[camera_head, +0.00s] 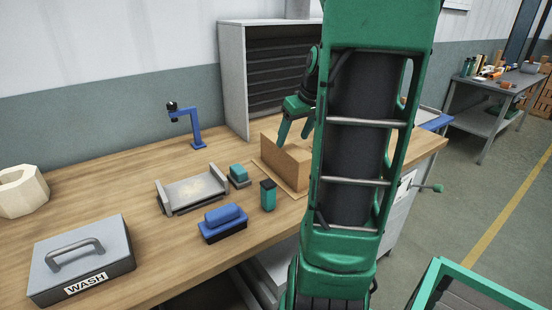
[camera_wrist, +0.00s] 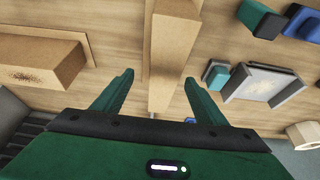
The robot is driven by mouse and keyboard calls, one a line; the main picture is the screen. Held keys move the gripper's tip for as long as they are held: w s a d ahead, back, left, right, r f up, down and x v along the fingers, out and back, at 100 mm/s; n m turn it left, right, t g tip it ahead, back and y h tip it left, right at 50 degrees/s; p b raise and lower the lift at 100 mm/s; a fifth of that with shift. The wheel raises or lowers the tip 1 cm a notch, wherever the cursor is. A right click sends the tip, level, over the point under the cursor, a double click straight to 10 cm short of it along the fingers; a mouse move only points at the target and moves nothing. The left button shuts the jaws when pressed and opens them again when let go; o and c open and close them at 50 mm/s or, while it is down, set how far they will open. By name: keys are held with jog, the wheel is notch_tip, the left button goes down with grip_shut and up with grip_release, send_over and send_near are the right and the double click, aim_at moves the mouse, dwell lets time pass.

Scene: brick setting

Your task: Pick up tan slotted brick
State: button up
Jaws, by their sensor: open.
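A tan block (camera_head: 286,168) stands on a thin brown board on the workbench, partly hidden by my arm in the head view. In the wrist view a long tan block (camera_wrist: 175,60) lies between my fingers, reaching up to the top edge. No slot shows clearly on it. My gripper (camera_head: 294,142) is open and points down at the tan block. In the wrist view my gripper (camera_wrist: 160,78) has its fingers apart, one on each side of the block.
A brown box (camera_wrist: 40,62) is left of the fingers in the wrist view. A shelf cabinet (camera_head: 233,80) stands behind.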

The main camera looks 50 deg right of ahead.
aim_at(289, 145)
jog(key=x, duration=0.5)
jog(key=shift+w+f, duration=0.1)
jog(key=shift+w, duration=0.1)
jog(key=shift+w+a+x, duration=0.15)
jog(key=shift+x, duration=1.15)
jog(key=shift+w+a+x, duration=0.15)
jog(key=shift+a+x, duration=0.05)
jog(key=shift+x, duration=1.15)
grip_shut()
